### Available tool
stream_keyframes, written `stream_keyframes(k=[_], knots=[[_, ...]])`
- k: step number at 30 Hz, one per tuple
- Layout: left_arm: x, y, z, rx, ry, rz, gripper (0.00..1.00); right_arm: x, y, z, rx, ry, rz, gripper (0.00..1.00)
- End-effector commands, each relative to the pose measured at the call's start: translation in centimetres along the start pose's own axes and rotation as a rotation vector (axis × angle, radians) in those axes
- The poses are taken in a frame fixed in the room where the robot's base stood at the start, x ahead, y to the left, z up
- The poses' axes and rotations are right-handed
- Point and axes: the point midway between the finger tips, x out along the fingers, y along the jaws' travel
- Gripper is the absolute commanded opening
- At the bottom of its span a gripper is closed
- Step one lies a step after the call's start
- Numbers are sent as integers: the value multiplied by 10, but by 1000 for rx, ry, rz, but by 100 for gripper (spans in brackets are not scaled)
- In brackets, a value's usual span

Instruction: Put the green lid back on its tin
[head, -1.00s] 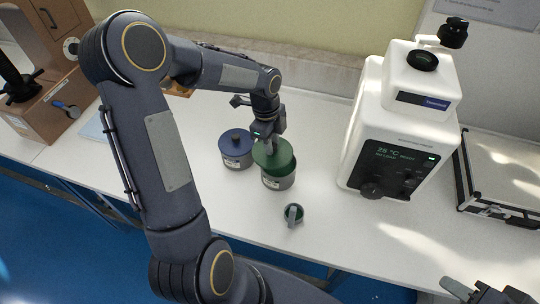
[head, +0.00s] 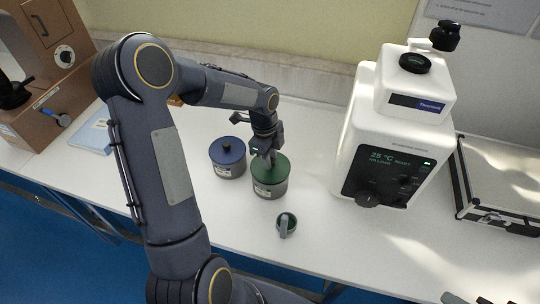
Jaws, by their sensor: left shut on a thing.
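The green lid (head: 279,163) sits level on top of the grey tin (head: 270,189), which has a pale label on its side. From this view it looks seated on the rim. My left gripper (head: 272,160) comes down from above and is shut on the lid's knob, which the fingers hide. My right gripper shows only as a dark fragment (head: 450,298) at the bottom right edge, and its fingers cannot be read.
A blue-lidded tin (head: 228,160) stands close on the left. A white tester (head: 392,135) and a silver-edged case (head: 498,185) are on the right.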

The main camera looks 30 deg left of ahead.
Motion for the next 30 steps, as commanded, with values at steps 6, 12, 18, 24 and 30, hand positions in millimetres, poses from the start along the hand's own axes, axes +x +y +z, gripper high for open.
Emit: stream_keyframes(k=[6,12,18,24,30], knots=[[0,0,0,0,0,0,1,0,0,0,0,0,0,38],[1,0,0,0,0,0,1,1,0,0,0,0,0,38],[5,0,0,0,0,0,1,3,2,2,0,0,0,38],[9,0,1,0,0,0,1,6,3,3,0,0,0,38],[12,0,1,0,0,-1,1,7,3,4,0,0,0,38]])
